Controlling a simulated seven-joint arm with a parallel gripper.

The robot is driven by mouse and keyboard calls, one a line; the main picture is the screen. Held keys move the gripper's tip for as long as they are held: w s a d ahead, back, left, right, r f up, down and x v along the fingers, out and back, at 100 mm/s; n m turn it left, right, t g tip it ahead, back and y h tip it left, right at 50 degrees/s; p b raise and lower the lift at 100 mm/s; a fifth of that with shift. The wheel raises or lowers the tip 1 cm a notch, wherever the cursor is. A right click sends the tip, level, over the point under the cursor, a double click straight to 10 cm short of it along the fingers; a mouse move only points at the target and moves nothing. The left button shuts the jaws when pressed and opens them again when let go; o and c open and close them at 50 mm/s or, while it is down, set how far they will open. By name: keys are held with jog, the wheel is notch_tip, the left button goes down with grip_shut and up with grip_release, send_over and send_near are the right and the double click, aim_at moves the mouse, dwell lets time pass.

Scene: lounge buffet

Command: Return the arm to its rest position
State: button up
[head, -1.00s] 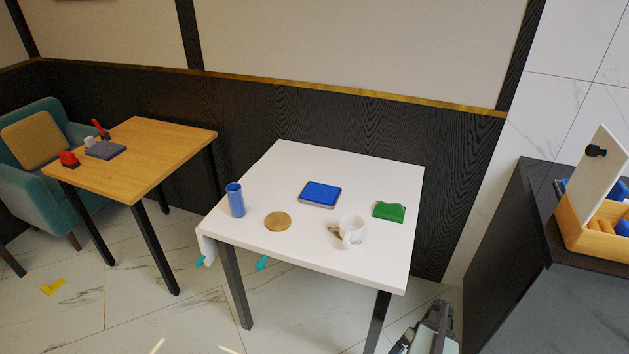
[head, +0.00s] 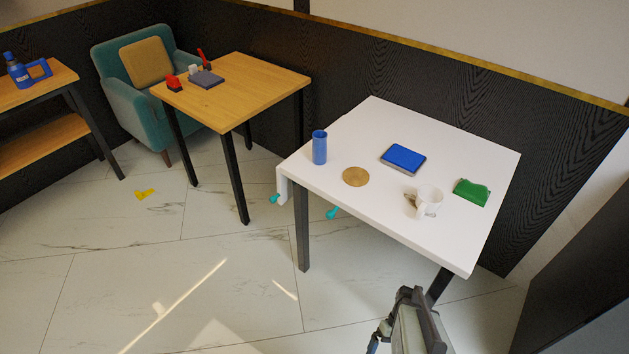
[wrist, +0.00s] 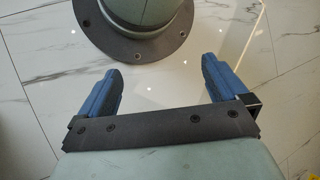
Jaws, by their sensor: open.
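My gripper (wrist: 162,88) shows in the wrist view with its two blue fingers spread wide apart and nothing between them. It points down over the marble floor, close to a round flange of my own base. In the head view part of my arm (head: 418,325) shows at the bottom, in front of the white table's near edge. The fingers cannot be made out there.
A white table (head: 330,188) holds a blue cup (head: 319,147), a round tan disc (head: 356,177), a blue box (head: 403,158), a white mug (head: 428,201) and a green object (head: 471,192). Teal hooks (head: 333,213) stick out at its edge. Open floor (head: 200,270) lies left.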

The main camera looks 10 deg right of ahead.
jog(key=s+a+h, duration=0.4)
jog(key=a, duration=0.5)
jog(key=shift+s+a+g, duration=0.25)
jog(key=shift+a+g, duration=0.05)
jog(key=shift+r, duration=0.1)
dwell(0.9)
